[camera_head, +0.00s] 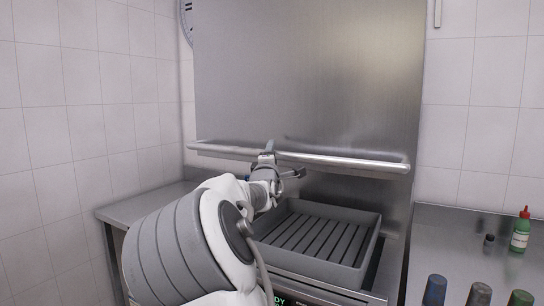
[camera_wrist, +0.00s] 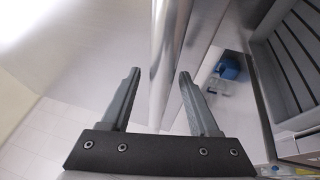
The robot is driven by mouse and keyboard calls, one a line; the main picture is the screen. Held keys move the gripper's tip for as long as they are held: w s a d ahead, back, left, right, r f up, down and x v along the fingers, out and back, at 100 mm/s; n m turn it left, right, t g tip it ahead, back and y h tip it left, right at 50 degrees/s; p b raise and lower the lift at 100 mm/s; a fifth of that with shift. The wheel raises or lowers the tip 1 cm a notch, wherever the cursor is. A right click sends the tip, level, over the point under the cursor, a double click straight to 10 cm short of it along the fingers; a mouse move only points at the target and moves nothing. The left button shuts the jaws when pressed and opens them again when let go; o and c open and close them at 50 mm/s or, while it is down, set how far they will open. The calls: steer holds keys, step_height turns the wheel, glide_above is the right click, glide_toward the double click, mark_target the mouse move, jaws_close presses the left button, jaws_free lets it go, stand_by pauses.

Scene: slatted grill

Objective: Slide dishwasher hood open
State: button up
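The dishwasher hood (camera_head: 310,80) is a large brushed-metal box and stands raised, with a gap between its lower edge and the slatted tray. A round metal handle bar (camera_head: 345,161) runs across its lower front. My gripper (camera_head: 279,168) is at the bar, left of its middle. In the wrist view the bar (camera_wrist: 166,45) runs between the two fingers of my gripper (camera_wrist: 160,75). The fingers are apart, with space showing beside the bar; I cannot tell whether either one touches it.
A grey slatted tray (camera_head: 365,232) lies beneath the hood. A metal counter (camera_head: 455,235) at right holds a green bottle (camera_head: 521,232) with a red cap and several dark-topped containers. Another metal counter (camera_head: 135,210) is at left. A blue object (camera_wrist: 230,66) shows in the wrist view.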

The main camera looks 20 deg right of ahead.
steer(key=shift+s+a+f, duration=0.1)
steer(key=shift+s+a, duration=0.15)
steer(key=p+v, duration=0.2)
steer(key=v, duration=1.4)
steer(key=shift+s+p, duration=0.3)
steer(key=shift+s, duration=0.1)
steer(key=shift+a, duration=0.15)
